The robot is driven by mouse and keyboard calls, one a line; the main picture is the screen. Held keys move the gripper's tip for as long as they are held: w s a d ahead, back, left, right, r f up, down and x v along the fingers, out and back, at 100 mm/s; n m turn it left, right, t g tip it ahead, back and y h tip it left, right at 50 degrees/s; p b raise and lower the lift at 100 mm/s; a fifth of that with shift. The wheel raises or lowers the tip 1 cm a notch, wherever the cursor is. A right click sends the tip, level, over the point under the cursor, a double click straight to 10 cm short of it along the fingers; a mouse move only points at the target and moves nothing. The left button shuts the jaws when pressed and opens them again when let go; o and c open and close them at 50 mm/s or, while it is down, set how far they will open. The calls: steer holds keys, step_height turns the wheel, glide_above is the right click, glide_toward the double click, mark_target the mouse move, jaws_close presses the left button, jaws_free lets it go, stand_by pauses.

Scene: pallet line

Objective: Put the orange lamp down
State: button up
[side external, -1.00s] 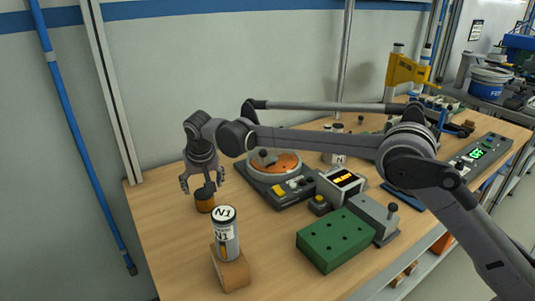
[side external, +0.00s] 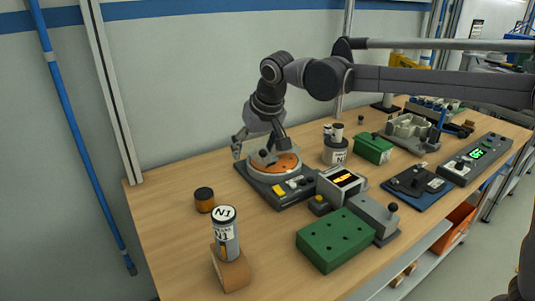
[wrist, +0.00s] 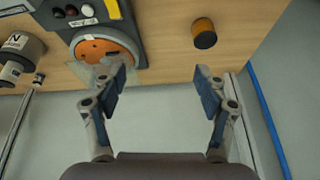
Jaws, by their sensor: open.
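The orange lamp (side external: 204,203), a short orange cylinder with a dark top, stands upright on the wooden bench near its left back edge. It also shows in the wrist view (wrist: 204,34), at the upper right. My gripper (side external: 261,152) is open and empty, apart from the lamp, to its right and by the round orange-topped device (side external: 283,163). In the wrist view my gripper (wrist: 160,85) has its fingers wide apart with nothing between them.
An N1 canister (side external: 226,238) stands on a wooden block (side external: 231,273) in front of the lamp. Bare bench surrounds the lamp.

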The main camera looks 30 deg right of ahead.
steer(key=s+d+t, duration=0.1)
steer(key=s+d, duration=0.8)
steer(key=s, duration=0.4)
steer(key=s+d+f, duration=0.3)
steer(key=s+f, duration=0.1)
steer(key=s, duration=0.2)
steer(key=s+d+f+n+t, duration=0.1)
steer(key=s+d+f, duration=0.1)
steer(key=s+f, duration=0.2)
steer(key=s, duration=0.2)
steer(key=shift+s+d, duration=0.35)
steer(key=shift+d, duration=0.05)
